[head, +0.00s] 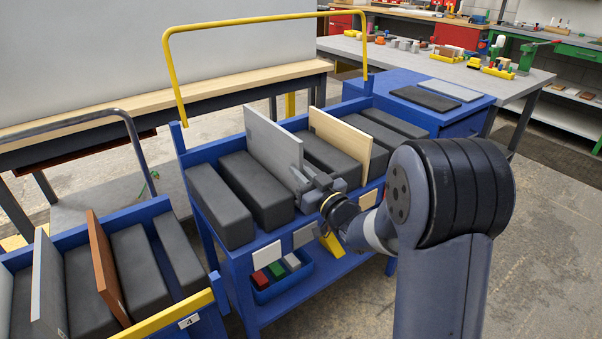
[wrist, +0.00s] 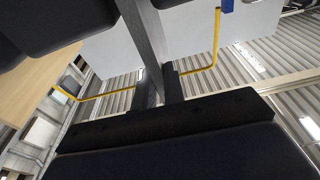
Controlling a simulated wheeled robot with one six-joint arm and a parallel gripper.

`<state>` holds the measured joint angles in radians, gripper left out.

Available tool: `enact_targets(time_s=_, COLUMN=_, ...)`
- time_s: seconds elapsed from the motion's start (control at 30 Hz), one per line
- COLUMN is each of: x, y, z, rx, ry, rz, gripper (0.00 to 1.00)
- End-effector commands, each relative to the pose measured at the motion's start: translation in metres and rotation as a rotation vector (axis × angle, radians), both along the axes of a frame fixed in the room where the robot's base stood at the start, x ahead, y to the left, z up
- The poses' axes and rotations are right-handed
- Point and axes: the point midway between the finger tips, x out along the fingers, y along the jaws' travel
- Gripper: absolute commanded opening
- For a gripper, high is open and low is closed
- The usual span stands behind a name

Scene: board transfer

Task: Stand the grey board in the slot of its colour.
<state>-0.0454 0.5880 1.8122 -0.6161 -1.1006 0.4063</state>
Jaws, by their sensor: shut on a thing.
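The grey board (head: 272,142) stands upright on edge between two dark blocks on the middle blue cart. My gripper (head: 318,186) is shut on its near edge. In the wrist view the board shows edge-on (wrist: 143,35) between my fingers (wrist: 158,92). The board's lower edge is hidden by the blocks, so I cannot tell whether it rests on the slot floor. A grey label (head: 304,236) is on the cart's front, below and near the board. A white label (head: 265,256) is to its left, and a tan label (head: 368,198) is to its right.
The left cart (head: 150,215) holds a brown board (head: 103,262) and another grey board (head: 46,285). A yellow rail (head: 172,70) rises behind the middle cart. A bin (head: 283,278) sits below.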

Motion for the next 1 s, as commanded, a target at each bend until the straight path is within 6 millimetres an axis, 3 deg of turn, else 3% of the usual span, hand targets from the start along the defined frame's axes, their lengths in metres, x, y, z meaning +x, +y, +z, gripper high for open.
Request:
enact_targets(time_s=0.6, x=0.000, y=0.000, z=-0.050, rx=0.001, ry=-0.004, rz=0.000, gripper=0.00)
enact_targets(time_s=1.0, x=0.000, y=0.000, z=-0.060, rx=-0.001, ry=0.004, rz=0.000, gripper=0.00)
